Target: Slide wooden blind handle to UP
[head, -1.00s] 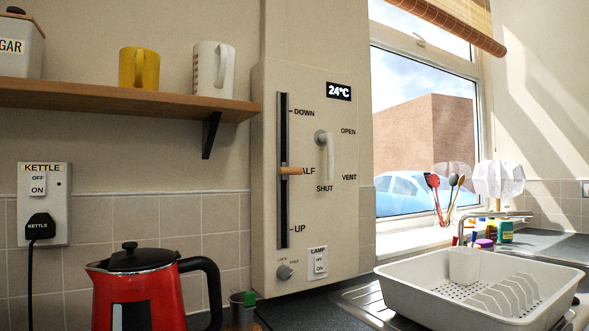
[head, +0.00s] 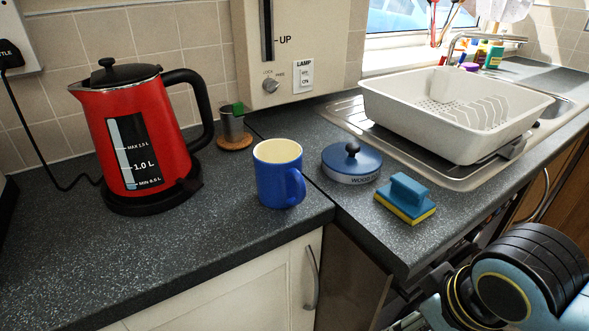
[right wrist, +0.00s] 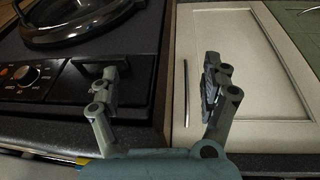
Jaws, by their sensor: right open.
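The blind slider's panel (head: 295,50) shows only its lower part at the top of the head view. The bottom of the dark slider slot (head: 268,30) and the UP label (head: 284,40) are visible. The wooden handle is out of frame above. My right arm shows at the lower right of the head view, but its fingers do not. In the right wrist view my right gripper (right wrist: 161,82) is open and empty, its fingers wide apart before a dark appliance and a cream cabinet door. My left gripper is in neither view.
A red kettle (head: 140,135), blue mug (head: 275,175), blue-lidded pot (head: 351,165) and sponge (head: 405,200) stand on the dark counter. A white dish rack (head: 440,125) stands at the sink. Below the panel is a small metal cup (head: 233,125).

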